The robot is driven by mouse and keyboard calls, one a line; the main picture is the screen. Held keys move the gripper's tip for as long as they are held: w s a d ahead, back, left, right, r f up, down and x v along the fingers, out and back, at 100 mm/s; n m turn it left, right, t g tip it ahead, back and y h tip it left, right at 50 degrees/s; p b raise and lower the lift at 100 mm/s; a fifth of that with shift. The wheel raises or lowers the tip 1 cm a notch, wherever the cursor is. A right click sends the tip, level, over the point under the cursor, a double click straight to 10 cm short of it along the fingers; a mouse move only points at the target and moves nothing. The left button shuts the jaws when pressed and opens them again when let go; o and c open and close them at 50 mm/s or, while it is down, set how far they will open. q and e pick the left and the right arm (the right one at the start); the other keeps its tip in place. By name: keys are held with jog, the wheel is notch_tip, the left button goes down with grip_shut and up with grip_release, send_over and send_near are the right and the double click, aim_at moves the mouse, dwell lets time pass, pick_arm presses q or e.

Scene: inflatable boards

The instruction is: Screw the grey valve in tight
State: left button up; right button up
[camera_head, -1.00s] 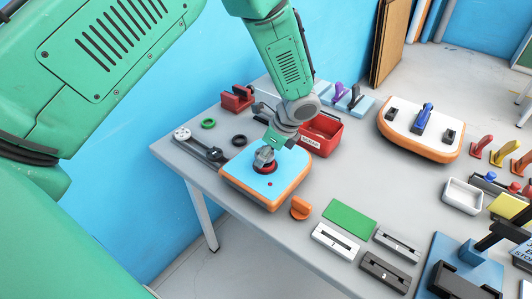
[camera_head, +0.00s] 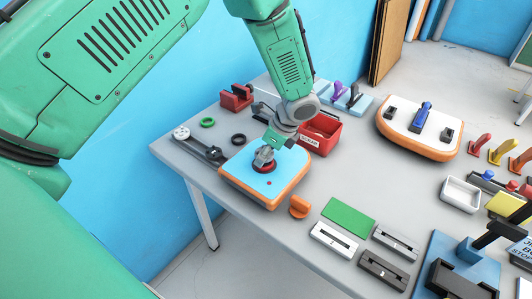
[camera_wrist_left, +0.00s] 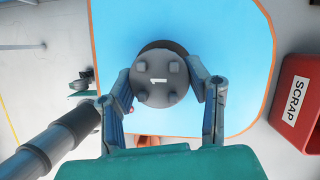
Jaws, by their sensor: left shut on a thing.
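The grey valve (camera_wrist_left: 160,78) is a round grey cap with several small knobs and a white mark on top. It sits over a dark ring on a small blue board with an orange edge (camera_head: 235,178); the board also shows in the wrist view (camera_wrist_left: 235,30). My left gripper (camera_head: 264,157) comes down on the valve from above. In the wrist view its two fingers (camera_wrist_left: 163,95) close on the valve from both sides. In the head view the gripper mostly hides the valve, and a dark red ring shows around its base. My right gripper is not in view.
A red SCRAP bin (camera_head: 322,134) stands just behind the board. An orange knob (camera_head: 299,207) lies near its right corner, and a pump-like tool (camera_head: 198,146) lies to its left. A larger white board (camera_head: 415,128) is at the back right.

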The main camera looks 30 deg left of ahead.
pick_arm(q)
jog(key=shift+f, duration=0.65)
jog(key=o, duration=1.2)
jog(key=shift+w+d+r, duration=0.1)
jog(key=shift+r, duration=0.2)
jog(key=v, duration=1.1)
jog(key=shift+d+r, duration=0.1)
